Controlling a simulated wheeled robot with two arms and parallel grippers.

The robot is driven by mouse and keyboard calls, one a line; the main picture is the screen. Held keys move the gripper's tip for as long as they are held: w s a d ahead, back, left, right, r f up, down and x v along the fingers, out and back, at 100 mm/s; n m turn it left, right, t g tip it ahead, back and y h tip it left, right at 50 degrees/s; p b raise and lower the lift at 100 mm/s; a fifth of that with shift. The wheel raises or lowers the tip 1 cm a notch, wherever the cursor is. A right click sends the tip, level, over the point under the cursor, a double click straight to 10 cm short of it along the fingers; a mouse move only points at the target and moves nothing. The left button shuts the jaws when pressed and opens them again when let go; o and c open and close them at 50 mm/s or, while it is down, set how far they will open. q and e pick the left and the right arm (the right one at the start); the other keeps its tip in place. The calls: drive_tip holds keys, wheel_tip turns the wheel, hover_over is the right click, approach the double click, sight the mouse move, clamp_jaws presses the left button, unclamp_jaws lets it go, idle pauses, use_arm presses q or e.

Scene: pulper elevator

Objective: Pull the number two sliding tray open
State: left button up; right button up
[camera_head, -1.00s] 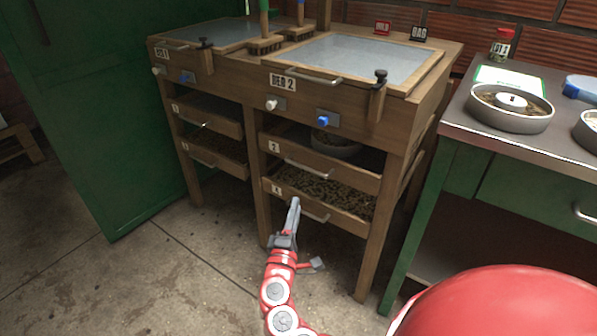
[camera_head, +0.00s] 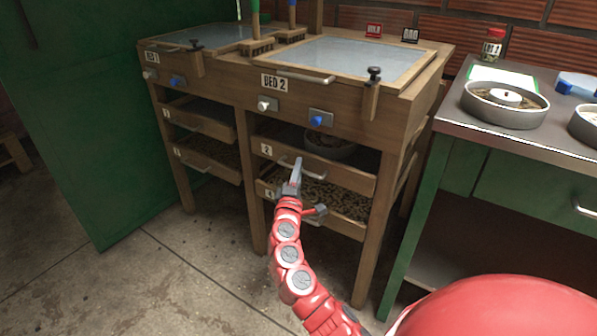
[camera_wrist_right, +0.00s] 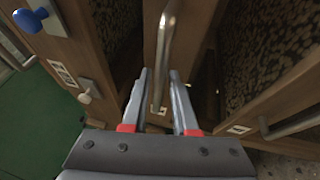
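The number two tray (camera_head: 340,174) is a wooden drawer with a "2" label under Bed 2. It holds a round grey pan (camera_head: 332,148). Its metal bar handle (camera_wrist_right: 165,45) runs upright in the right wrist view; in the head view my gripper partly covers it. My right gripper (camera_head: 297,168) is at the front of this tray, by the handle. In the right wrist view the right gripper (camera_wrist_right: 160,75) has its two fingers apart, with the handle just beyond and between the tips. I cannot tell whether they touch it. My left gripper is not in view.
Tray 4 (camera_head: 345,226), holding brown beans, is just below, with its handle (camera_wrist_right: 300,122) near. A white knob (camera_head: 265,104) and blue knob (camera_head: 317,121) sit above. A green bench (camera_head: 520,190) stands right and a green cabinet (camera_head: 80,120) left. The floor in front is clear.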

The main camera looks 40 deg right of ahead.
clamp_jaws()
idle(1.4)
